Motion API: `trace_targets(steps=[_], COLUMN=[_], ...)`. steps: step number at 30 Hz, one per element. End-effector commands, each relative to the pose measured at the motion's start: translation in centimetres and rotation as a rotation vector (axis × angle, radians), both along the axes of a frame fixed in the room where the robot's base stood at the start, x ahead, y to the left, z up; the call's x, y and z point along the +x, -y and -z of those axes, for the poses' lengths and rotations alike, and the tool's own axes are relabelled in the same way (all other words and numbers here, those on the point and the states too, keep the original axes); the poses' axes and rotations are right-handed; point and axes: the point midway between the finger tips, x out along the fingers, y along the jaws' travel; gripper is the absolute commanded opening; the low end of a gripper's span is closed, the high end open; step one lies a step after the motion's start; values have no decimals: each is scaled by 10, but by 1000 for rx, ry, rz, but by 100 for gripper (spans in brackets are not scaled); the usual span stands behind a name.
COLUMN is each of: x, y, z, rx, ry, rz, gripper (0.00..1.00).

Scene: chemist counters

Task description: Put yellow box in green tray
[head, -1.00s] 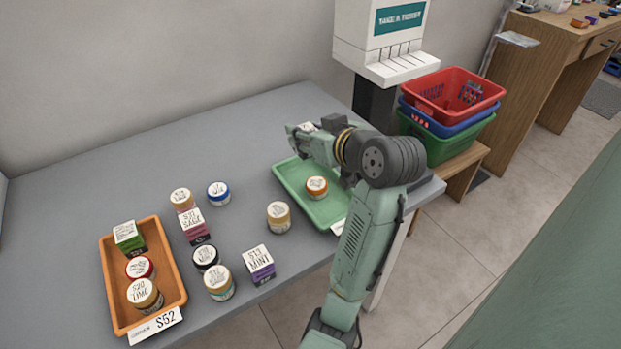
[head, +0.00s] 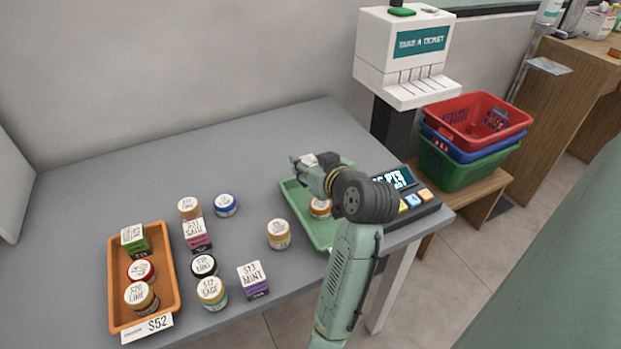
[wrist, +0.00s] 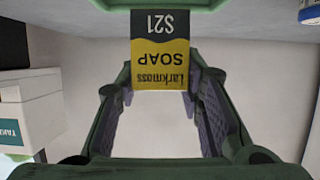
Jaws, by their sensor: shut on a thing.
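A yellow box with a black band marked S21 (wrist: 160,62) is between the two fingers of my gripper (wrist: 160,82) in the wrist view. My gripper is shut on it. In the head view my gripper (head: 303,163) is over the far end of the green tray (head: 297,203), and only a small pale part of the box shows there. A green edge, likely the tray, shows at the top of the wrist view. I cannot tell whether the box touches the tray. My arm hides the tray's right part.
An orange-lidded jar (head: 320,208) stands in the green tray. An orange tray (head: 172,268) with a green box and jars is at left. Several jars and boxes stand between. A ticket machine (head: 400,55) stands behind.

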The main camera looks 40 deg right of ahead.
Motion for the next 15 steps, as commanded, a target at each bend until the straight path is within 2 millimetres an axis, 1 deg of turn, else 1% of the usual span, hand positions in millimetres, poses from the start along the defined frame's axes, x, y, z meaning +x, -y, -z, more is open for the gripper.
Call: trace_targets(steps=[1,5,11,13,15], x=[0,0,0,0,0], y=[0,0,0,0,0], z=[7,14,42,45,43], rx=[-3,-2,-3,-3,-4], ry=[2,3,2,3,3], rz=[0,1,0,-1,-1], gripper=[5,5,5,5,5])
